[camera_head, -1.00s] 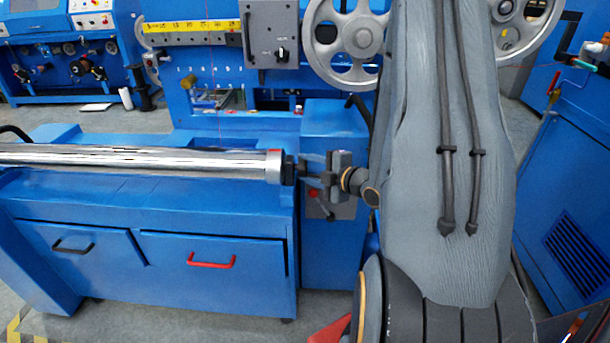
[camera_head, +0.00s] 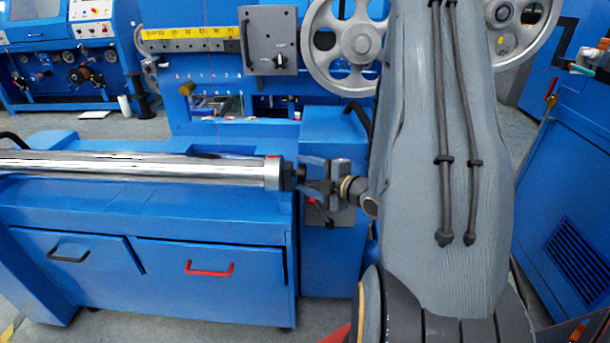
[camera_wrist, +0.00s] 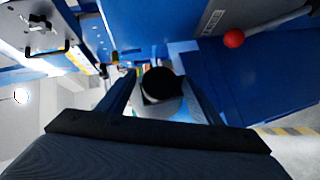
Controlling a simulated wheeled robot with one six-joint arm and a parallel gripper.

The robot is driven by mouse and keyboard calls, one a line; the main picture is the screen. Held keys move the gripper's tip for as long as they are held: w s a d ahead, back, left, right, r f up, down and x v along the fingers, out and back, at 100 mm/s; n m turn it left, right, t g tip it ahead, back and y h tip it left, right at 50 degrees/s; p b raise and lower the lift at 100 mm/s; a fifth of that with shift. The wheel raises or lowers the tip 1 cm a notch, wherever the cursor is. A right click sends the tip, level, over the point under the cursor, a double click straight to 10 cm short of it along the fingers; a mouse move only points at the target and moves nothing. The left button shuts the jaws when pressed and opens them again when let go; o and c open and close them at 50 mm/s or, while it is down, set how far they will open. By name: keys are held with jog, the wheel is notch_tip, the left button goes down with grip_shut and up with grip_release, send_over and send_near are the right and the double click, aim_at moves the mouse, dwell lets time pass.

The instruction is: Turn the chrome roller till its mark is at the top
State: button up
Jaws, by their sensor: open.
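The chrome roller (camera_head: 150,168) lies level along the top of the blue bench in the head view. Its right end has a pale collar (camera_head: 272,173) and a dark round end piece (camera_head: 287,175). A small reddish spot shows at the top of the collar. My gripper (camera_head: 303,174) is at that right end, pointing left at the end piece. In the wrist view my gripper (camera_wrist: 163,92) is open, its dark fingers on either side of the round black end (camera_wrist: 158,82). Whether the fingers touch it cannot be told.
A lever with a red ball (camera_wrist: 233,38) is beside my gripper. The blue bench (camera_head: 130,215) has drawers with a dark handle (camera_head: 69,254) and a red handle (camera_head: 209,269). Grey handwheels (camera_head: 361,42) and a control box (camera_head: 268,40) stand behind.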

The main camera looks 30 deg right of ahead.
jog(key=v, duration=0.7)
jog(key=shift+s, duration=0.4)
jog(key=shift+d+r, duration=0.1)
dwell(0.6)
